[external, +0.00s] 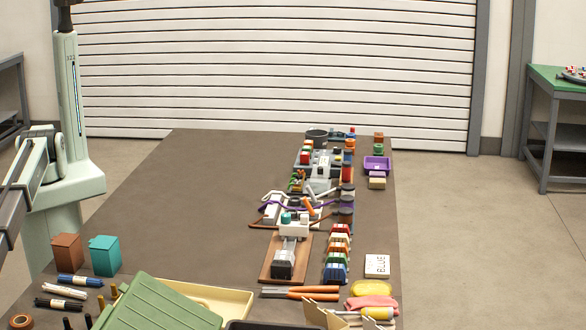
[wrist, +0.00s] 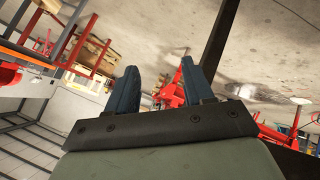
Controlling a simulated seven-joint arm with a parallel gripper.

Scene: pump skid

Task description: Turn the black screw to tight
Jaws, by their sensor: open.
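I cannot make out the black screw in either view. In the external view, a brown board (external: 303,256) on the table bears a black block (external: 283,269) and a grey metal part; no screw can be told on it at this size. My gripper (wrist: 160,82) shows in the wrist view with its two dark fingers apart and nothing between them. Behind the fingers are only floor and distant red equipment (wrist: 178,88), so it points away from the table things. In the external view my gripper is out of frame; part of my arm shows at the left edge.
A row of small parts and fixtures runs along the right side of the brown table (external: 190,210). A green ribbed lid (external: 160,305), orange-handled tool (external: 300,293), brown box (external: 67,250) and teal box (external: 104,255) lie at the front. The table's middle left is clear.

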